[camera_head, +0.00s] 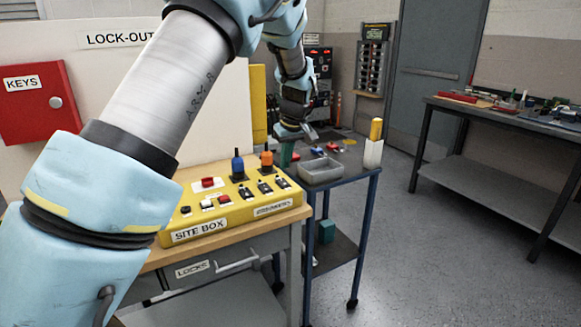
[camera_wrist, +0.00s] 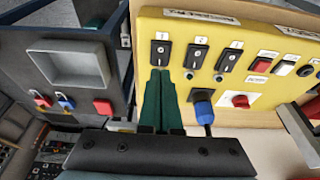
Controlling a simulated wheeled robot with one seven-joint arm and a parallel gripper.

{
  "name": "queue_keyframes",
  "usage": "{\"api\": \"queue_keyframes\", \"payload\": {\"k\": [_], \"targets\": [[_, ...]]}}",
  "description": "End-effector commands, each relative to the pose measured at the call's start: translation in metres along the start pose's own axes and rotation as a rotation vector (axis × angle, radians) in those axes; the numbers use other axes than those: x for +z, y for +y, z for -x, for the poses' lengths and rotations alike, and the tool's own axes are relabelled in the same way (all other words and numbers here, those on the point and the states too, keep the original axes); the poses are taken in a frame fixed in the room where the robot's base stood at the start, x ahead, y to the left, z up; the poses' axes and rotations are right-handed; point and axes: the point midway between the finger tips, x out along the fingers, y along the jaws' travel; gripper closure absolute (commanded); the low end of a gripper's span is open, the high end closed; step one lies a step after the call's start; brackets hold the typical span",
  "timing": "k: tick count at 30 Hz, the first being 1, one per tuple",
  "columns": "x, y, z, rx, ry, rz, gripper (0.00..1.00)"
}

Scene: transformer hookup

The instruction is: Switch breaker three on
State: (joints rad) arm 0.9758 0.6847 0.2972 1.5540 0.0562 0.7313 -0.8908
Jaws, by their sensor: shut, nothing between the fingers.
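The yellow site box (camera_head: 228,212) stands on the wooden bench, with a row of three black breakers on its top. In the wrist view the breakers are the leftmost (camera_wrist: 160,52), the middle (camera_wrist: 195,56) and the right one (camera_wrist: 227,62). Their small number labels are hard to read. My gripper (camera_wrist: 160,73) is shut and empty. Its green fingertips appear close to the near end of the leftmost breaker; I cannot tell if they touch. In the head view the gripper (camera_head: 286,155) is above the box's far right corner. The breakers' lever positions are too small to tell.
A blue plug (camera_wrist: 202,108) stands upright near the fingers; an orange plug (camera_head: 267,158) shows in the head view. A red knob (camera_wrist: 239,101) and several buttons are on the box. A dark cart (camera_head: 345,172) with a grey tray (camera_head: 321,174) stands beside the bench.

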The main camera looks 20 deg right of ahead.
Motion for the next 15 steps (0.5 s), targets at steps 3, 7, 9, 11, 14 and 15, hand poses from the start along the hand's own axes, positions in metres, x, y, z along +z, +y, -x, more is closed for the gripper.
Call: {"api": "queue_keyframes", "payload": {"k": [3,7,9,11,14,15], "targets": [[0.003,0.003,0.023,0.008,0.004,-0.001,1.00],[0.005,0.003,0.050,0.008,0.003,-0.003,1.00],[0.005,0.002,0.062,0.006,0.003,-0.003,1.00],[0.006,0.002,0.072,0.006,0.003,-0.003,1.00],[0.006,0.002,0.083,0.005,0.002,-0.003,1.00],[0.006,0.002,0.086,0.005,0.002,-0.003,1.00]]}}
